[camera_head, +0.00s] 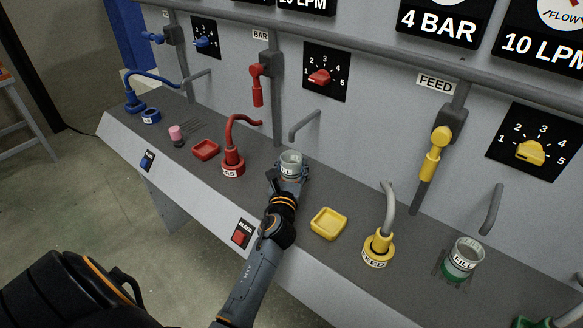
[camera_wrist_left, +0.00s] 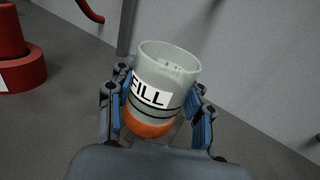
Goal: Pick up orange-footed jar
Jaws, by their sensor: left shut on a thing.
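The orange-footed jar (camera_wrist_left: 165,85) is a pale grey open-topped cup with a FILL label, dark bands and an orange base. In the left wrist view it sits between the blue-padded fingers of my left gripper (camera_wrist_left: 160,112), which is shut on it. In the head view the jar (camera_head: 290,164) shows at the end of my left arm, over the grey bench top; my gripper (camera_head: 289,178) hides its lower part. I cannot tell whether the jar touches the bench. My right gripper is not in view.
A red fitting with a hose (camera_head: 233,160) and a red square dish (camera_head: 206,149) stand left of the jar. A yellow dish (camera_head: 328,223), a yellow fitting (camera_head: 378,246) and a green-footed FILL jar (camera_head: 464,257) stand right. A grey bent pipe (camera_head: 305,124) juts from the panel behind.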

